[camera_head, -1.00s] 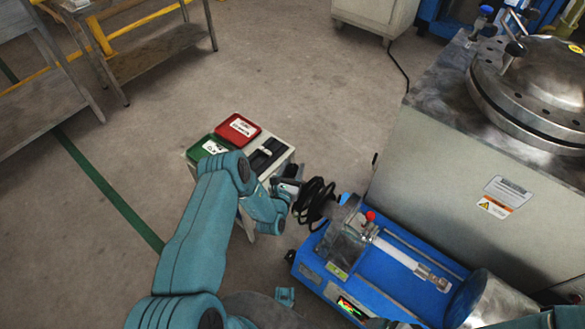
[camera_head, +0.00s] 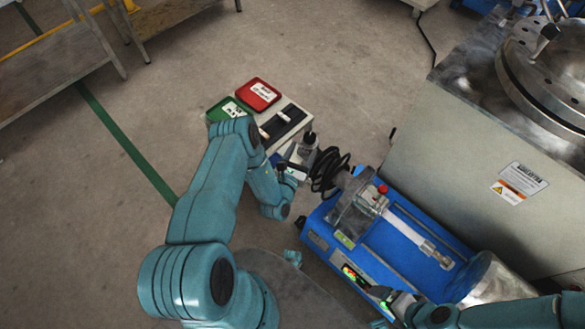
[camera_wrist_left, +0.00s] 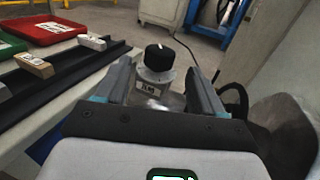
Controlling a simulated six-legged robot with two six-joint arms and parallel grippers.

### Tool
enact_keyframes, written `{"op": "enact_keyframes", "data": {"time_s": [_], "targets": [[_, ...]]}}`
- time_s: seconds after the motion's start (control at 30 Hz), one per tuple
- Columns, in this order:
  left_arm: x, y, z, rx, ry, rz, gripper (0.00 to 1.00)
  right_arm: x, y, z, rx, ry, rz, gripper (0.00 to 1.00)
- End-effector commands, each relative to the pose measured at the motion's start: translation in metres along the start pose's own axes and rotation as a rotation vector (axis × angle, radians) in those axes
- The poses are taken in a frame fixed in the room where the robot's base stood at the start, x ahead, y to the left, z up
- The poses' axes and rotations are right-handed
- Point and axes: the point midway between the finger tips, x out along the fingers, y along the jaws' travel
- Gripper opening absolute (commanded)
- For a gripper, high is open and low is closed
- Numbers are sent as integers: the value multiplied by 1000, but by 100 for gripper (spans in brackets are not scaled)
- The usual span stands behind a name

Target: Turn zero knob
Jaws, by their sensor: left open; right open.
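A black knob (camera_wrist_left: 158,57) with a white mark tops a grey, labelled cylinder. I cannot read the label, so I cannot confirm it is the zero knob. In the head view its dark top (camera_head: 309,138) shows beside the white stand. My left gripper (camera_head: 296,166) is open beside it. In the left wrist view the knob stands upright ahead, between the open fingers (camera_wrist_left: 157,85) and apart from both. My right gripper (camera_head: 383,296) is open near the lit display (camera_head: 352,275) of the blue machine (camera_head: 322,237); its tips are small in view.
Red (camera_head: 259,95) and green (camera_head: 229,109) trays sit on the stand, next to a black holder with pale tiles (camera_head: 283,115). Black cable loops (camera_head: 328,170) lie close to my left gripper. A large metal cabinet (camera_head: 450,180) stands right.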

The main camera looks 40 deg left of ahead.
Motion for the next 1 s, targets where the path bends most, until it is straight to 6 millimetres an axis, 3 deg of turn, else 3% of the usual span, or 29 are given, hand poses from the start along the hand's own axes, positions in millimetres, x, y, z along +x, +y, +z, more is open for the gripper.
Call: {"op": "enact_keyframes", "data": {"time_s": [0.03,0.2,0.4,0.87,1.0], "targets": [[-16,0,2,-4,8,2,68,-6,-2,0,0,0,0,100],[-57,1,0,-3,6,4,68,-12,-4,0,0,0,0,100],[-87,0,0,-1,3,2,68,-16,-6,0,0,0,0,100],[-95,0,0,-7,0,1,70,-16,-6,0,0,0,0,100],[-95,-10,-8,-84,38,-47,70,-16,-6,0,0,0,0,100]]}}
